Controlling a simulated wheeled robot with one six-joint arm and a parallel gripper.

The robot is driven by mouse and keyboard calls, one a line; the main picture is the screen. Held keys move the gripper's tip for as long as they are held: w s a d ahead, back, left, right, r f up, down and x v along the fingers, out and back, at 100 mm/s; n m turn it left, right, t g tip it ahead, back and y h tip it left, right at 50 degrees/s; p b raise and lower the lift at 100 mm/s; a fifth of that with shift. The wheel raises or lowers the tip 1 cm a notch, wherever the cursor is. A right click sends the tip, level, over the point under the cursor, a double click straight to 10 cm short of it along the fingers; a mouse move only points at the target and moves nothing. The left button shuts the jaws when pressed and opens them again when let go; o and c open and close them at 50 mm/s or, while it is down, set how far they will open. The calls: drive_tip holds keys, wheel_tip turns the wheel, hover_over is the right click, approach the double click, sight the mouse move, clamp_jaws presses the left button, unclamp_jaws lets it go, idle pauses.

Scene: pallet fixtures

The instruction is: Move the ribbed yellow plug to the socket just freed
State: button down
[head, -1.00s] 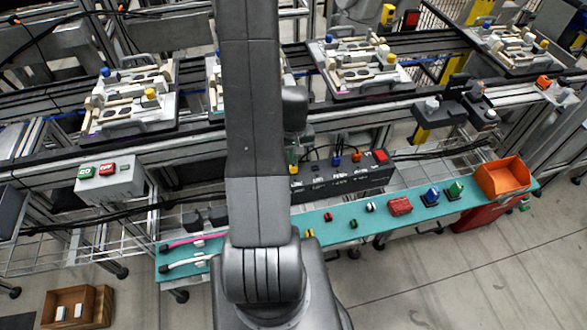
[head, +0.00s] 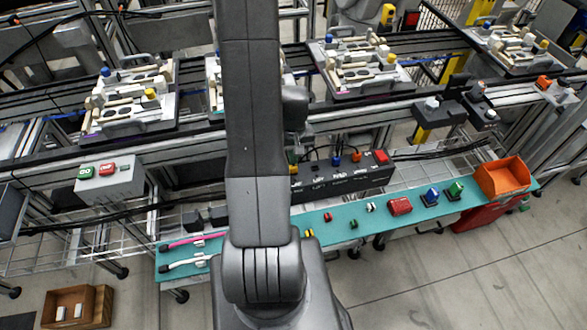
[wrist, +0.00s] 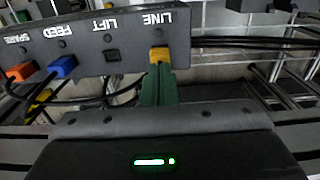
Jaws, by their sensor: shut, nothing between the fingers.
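The yellow plug (wrist: 159,55) sits at the LINE socket of the black socket box (wrist: 90,50) in the wrist view; its ribs are too small to make out. My gripper (wrist: 158,78) is shut, its narrow green fingers lined up with this plug and right in front of it, partly covering it. Whether they touch cannot be told. The LIFT socket (wrist: 112,55) beside it is empty and dark. In the head view the yellow plug (head: 293,169) shows at the box's left end, beside my arm, which hides my gripper.
A blue plug (wrist: 63,66) sits at FEED and an orange plug (wrist: 20,72) at SPARE. In the head view a teal shelf (head: 385,226) with small parts and an orange bin (head: 502,179) lies in front.

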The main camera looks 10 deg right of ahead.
drive_tip(key=shift+f+b, duration=0.8)
drive_tip(key=shift+f, duration=0.05)
idle(0.5)
drive_tip(key=shift+r, duration=0.15)
idle(0.6)
wheel_tip(320, 180, up, 7)
drive_tip(key=p, duration=0.4)
idle(0.3)
drive_tip(key=shift+f, duration=0.25)
wheel_tip(320, 180, down, 7)
drive_tip(key=b, duration=0.4)
drive_tip(key=shift+r, duration=0.2)
